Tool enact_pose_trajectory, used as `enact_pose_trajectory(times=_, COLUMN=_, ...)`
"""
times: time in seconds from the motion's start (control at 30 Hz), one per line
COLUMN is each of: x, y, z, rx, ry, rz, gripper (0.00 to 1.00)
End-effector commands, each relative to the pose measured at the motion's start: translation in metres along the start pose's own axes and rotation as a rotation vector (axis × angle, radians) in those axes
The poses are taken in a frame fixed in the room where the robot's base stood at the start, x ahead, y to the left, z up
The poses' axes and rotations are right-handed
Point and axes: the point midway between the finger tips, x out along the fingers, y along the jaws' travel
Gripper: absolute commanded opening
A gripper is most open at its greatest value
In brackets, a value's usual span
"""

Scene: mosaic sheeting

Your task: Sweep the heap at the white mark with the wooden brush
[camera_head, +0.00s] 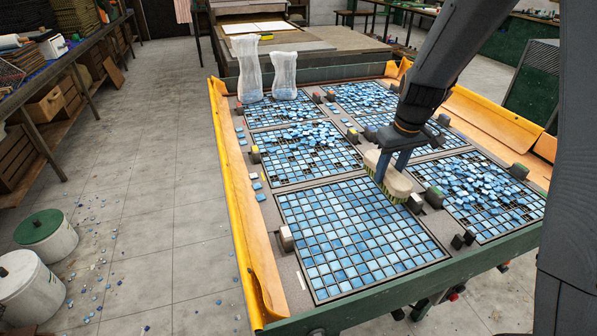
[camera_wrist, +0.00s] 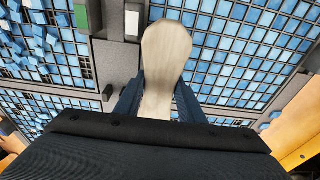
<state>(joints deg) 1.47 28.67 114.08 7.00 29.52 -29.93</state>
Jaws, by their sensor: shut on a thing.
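My gripper (camera_head: 391,163) is shut on the wooden brush (camera_head: 397,186), a pale block with yellow-green bristles underneath. The brush is at the far right corner of the front left grid (camera_head: 352,233); I cannot tell whether its bristles touch. In the wrist view the brush (camera_wrist: 166,45) sits between my two fingers (camera_wrist: 158,95). A white mark (camera_head: 286,237) stands at the left edge of this grid, and another white mark (camera_head: 415,202) is just right of the brush. The grid's cells hold flat blue tiles, with no raised heap visible on it.
Heaps of loose blue tiles lie on the front right grid (camera_head: 485,190), beside a green mark (camera_head: 434,197), and on the middle left grid (camera_head: 310,140), beside a yellow mark (camera_head: 255,154). Two clear bags (camera_head: 248,70) stand at the back left. Orange sheeting (camera_head: 232,180) lines the table's sides.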

Motion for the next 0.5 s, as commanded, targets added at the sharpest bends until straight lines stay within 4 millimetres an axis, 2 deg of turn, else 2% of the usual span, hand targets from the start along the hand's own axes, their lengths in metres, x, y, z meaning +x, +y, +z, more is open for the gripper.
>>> enact_pose_trajectory(times=0.03, x=-0.009, y=0.0, z=-0.001, rx=0.0, ry=0.001, rz=0.0, gripper=0.07)
enact_pose_trajectory(times=0.2, x=-0.029, y=0.0, z=-0.004, rx=0.001, ry=0.001, rz=0.001, gripper=0.07)
enact_pose_trajectory(times=0.5, x=-0.048, y=0.0, z=-0.008, rx=0.001, ry=0.001, rz=0.0, gripper=0.07)
